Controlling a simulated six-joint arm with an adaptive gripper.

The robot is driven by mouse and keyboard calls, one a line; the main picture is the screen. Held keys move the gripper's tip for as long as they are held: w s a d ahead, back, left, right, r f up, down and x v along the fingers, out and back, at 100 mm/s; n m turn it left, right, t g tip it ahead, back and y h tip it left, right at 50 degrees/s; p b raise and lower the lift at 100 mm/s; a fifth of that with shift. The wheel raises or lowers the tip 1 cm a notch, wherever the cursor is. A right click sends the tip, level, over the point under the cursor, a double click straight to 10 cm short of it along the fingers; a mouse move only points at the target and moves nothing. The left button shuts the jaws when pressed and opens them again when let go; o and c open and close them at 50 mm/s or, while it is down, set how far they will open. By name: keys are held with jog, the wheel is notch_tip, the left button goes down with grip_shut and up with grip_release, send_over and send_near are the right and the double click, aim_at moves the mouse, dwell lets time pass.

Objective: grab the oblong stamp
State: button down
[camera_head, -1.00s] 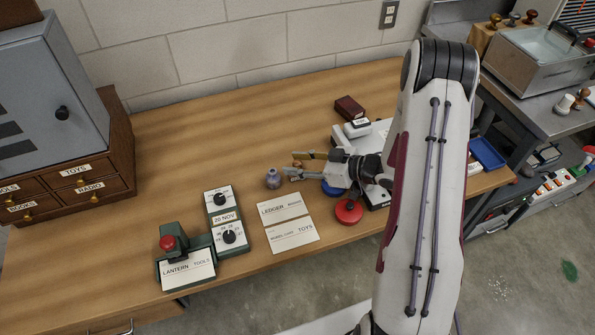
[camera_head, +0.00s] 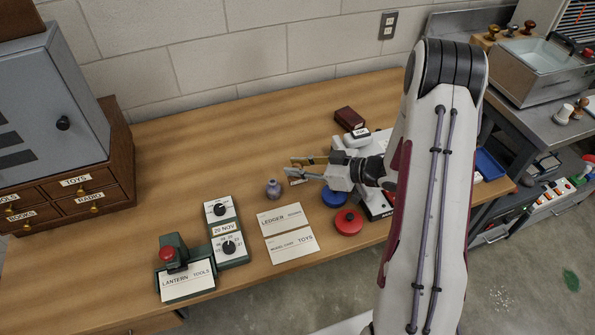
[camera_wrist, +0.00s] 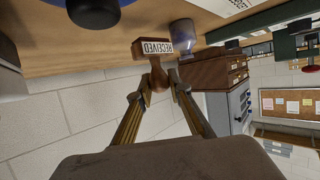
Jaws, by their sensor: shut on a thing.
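The oblong stamp (camera_wrist: 155,48), a brown block with a white RECEIVED label and a wooden handle, shows in the wrist view. My gripper (camera_wrist: 158,80) is shut on its handle, with one finger on each side. In the head view my gripper (camera_head: 291,167) is over the bench, just right of and behind the small purple-grey bottle. The stamp is small and mostly hidden there by the fingers. I cannot tell whether its base touches the bench.
The bottle (camera_head: 273,188) stands close to my gripper. The blue pad (camera_head: 334,197), red pad (camera_head: 348,222) and two cards (camera_head: 281,217) lie in front. A dial device (camera_head: 228,231) and a dark red box (camera_head: 349,118) stand nearby.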

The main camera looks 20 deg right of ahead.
aim_at(298, 164)
jog(key=shift+r, duration=3.45)
